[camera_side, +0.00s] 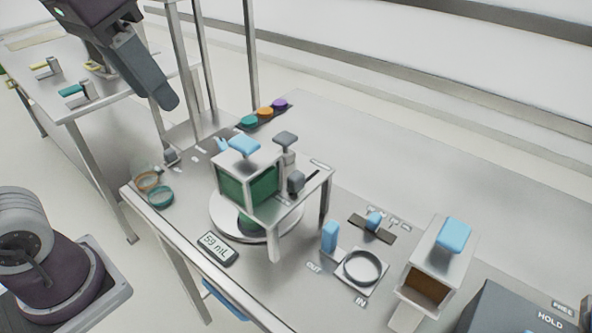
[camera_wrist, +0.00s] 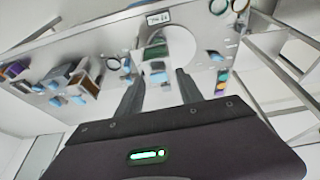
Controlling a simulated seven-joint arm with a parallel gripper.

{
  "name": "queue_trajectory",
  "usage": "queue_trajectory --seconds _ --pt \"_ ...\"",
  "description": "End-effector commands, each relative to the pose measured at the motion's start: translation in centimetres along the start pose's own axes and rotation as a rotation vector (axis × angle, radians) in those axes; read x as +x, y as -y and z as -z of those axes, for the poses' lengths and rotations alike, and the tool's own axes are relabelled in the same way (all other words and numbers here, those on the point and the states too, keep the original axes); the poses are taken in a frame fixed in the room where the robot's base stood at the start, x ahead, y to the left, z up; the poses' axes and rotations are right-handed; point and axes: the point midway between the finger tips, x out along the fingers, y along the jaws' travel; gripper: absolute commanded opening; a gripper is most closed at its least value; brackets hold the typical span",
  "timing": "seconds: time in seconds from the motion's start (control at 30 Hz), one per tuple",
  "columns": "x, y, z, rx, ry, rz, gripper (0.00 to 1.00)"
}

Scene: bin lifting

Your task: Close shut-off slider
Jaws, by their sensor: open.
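A grey block-shaped knob (camera_side: 297,181) sits by a dark slot on top of the raised frame beside the green container (camera_side: 248,187). A blue knob (camera_side: 375,221) sits on a dark track (camera_side: 386,236) further right on the table. Both look like sliders; I cannot tell from the frames which one is the shut-off. My gripper (camera_wrist: 158,88) is open and empty, its two fingers apart in the wrist view. In the side view it hangs high at the upper left, well away from both knobs and touching nothing.
A round white scale (camera_side: 222,222) stands under the frame, with a display reading 53 mL (camera_side: 217,249). A blue post (camera_side: 329,237), a ring (camera_side: 362,267) and a blue-topped bin (camera_side: 438,262) stand to the right. Coloured buttons (camera_side: 264,113) lie behind. The back right tabletop is clear.

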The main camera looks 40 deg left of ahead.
Motion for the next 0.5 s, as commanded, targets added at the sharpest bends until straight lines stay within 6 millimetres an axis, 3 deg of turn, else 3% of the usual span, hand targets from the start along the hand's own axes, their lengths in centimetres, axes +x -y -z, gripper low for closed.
queue_trajectory --seconds 0.03,0.2,0.5 --pt "0.2 -0.5 1.9 0.001 0.035 -0.004 0.44" --pt "1.9 -2.7 7.5 -0.002 0.148 -0.006 0.44" --pt "6.9 -6.5 13.3 -0.001 0.292 0.013 0.44"
